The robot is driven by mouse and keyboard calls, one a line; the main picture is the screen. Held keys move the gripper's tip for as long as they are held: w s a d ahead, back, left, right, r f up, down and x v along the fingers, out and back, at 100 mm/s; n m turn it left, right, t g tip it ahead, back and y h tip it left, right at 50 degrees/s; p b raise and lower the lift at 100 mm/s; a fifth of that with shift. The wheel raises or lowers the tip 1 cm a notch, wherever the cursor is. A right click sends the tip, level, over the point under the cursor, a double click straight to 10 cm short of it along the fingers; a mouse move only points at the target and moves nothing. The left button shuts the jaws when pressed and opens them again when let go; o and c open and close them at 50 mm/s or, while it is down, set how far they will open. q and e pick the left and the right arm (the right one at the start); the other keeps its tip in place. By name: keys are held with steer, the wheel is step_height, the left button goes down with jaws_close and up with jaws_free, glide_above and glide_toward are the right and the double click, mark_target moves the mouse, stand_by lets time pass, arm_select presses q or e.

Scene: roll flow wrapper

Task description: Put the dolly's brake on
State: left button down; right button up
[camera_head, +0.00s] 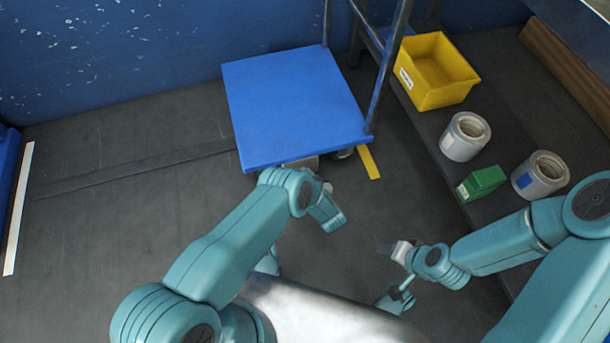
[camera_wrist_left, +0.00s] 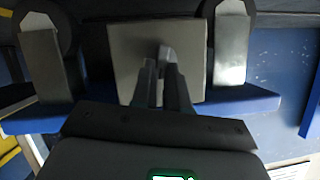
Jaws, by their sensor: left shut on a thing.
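The dolly (camera_head: 295,105) has a flat blue deck and stands on the floor against the blue wall. A pale grey plate (camera_head: 302,163) shows under its near edge, partly hidden by my left arm. In the left wrist view the plate (camera_wrist_left: 125,50) is square, between two wheels. My left gripper (camera_wrist_left: 166,65) is shut on a small grey brake lever (camera_wrist_left: 166,52) in front of the plate. The fingers hide most of the lever, so its angle is unclear. My right gripper (camera_head: 385,249) hangs apart from the dolly, over the floor; its fingers are too small to read.
To the right a dark low surface carries a yellow bin (camera_head: 435,72), a green box (camera_head: 482,182) and two pale rolls (camera_head: 464,137). A yellow floor strip (camera_head: 368,162) lies by the dolly's right corner.

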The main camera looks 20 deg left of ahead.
arm_select(q)
steer(key=shift+w+d+m+y, duration=0.15)
steer(key=shift+m+y, duration=0.15)
steer(key=shift+m, duration=0.25)
steer(key=shift+w+d+m+y, duration=0.1)
steer(key=shift+m+y, duration=0.2)
steer(key=shift+m, duration=0.25)
steer(key=shift+a+g, duration=0.1)
steer(key=shift+g, duration=0.2)
steer(key=c, duration=1.1)
jaws_free()
steer(key=shift+f, duration=0.1)
steer(key=shift+c, duration=0.2)
steer(key=shift+s, duration=0.1)
